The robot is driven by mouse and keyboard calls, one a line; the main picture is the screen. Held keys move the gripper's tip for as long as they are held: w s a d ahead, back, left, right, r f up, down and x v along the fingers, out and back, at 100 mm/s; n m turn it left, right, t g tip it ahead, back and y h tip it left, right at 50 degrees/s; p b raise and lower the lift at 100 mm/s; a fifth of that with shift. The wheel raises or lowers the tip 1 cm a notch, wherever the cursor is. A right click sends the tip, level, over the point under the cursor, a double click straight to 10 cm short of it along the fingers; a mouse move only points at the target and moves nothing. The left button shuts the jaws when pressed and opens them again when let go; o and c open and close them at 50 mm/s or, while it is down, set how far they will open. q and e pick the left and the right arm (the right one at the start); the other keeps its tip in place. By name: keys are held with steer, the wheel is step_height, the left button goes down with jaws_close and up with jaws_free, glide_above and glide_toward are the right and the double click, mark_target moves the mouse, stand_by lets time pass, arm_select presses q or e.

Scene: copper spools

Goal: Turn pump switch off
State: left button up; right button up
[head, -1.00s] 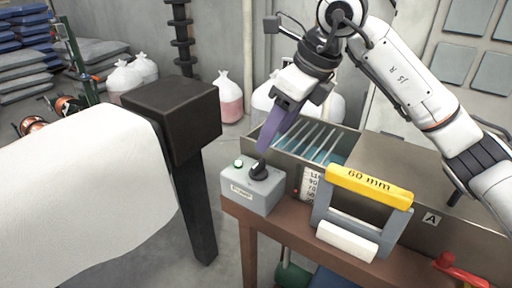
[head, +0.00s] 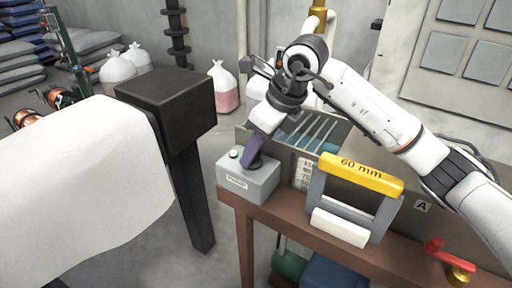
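The grey pump switch box (head: 249,181) stands on the left end of the brown bench, with a label on its front. My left gripper is not in view.
A metal tank with slats (head: 315,129) stands just behind the box. A red-handled valve (head: 447,252) is at lower right. A dark post (head: 168,100) stands left.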

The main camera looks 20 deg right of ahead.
steer(key=c, duration=0.5)
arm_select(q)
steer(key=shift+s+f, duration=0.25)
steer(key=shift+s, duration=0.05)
